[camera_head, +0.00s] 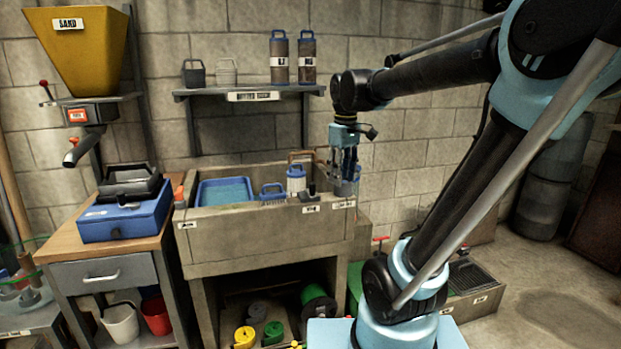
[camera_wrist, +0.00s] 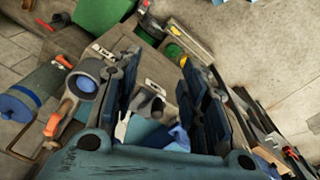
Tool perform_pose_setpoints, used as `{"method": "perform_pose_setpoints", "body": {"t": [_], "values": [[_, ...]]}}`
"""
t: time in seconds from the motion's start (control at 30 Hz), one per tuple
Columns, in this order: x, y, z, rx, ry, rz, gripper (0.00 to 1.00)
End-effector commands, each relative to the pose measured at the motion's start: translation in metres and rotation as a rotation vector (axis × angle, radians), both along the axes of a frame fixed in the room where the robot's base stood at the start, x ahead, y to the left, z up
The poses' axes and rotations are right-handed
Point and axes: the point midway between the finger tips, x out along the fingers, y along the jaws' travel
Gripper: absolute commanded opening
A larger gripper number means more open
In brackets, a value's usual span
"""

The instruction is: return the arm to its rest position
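My arm (camera_head: 445,75) reaches from the right side of the head view, over the floor, toward the concrete sink.
The sink holds a blue tray (camera_head: 224,191), a blue brush (camera_head: 272,193) and a blue-topped canister (camera_head: 296,180). Above is a shelf (camera_head: 248,90) with canisters. A wooden bench (camera_head: 102,245) with a blue case (camera_head: 125,214) stands left, under a yellow sand hopper (camera_head: 77,45).

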Motion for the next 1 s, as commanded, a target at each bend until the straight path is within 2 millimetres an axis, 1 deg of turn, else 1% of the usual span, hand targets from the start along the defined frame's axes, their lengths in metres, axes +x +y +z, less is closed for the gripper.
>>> {"method": "perform_pose_setpoints", "body": {"t": [0.03,0.2,0.27,0.4,0.6,0.7,0.8,0.9,1.0], "values": [[-0.013,-0.012,-0.01,0.003,-0.007,-0.047,0.4],[-0.049,-0.041,-0.044,0.018,-0.034,-0.204,0.4],[-0.062,-0.05,-0.056,0.023,-0.044,-0.259,0.4],[-0.091,-0.069,-0.088,0.036,-0.065,-0.389,0.4],[-0.128,-0.089,-0.137,0.054,-0.097,-0.564,0.4],[-0.141,-0.095,-0.156,0.063,-0.11,-0.629,0.4],[-0.15,-0.097,-0.169,0.068,-0.118,-0.674,0.4],[-0.154,-0.099,-0.176,0.071,-0.122,-0.698,0.4],[-0.155,-0.1,-0.178,0.072,-0.124,-0.705,0.4]]}}
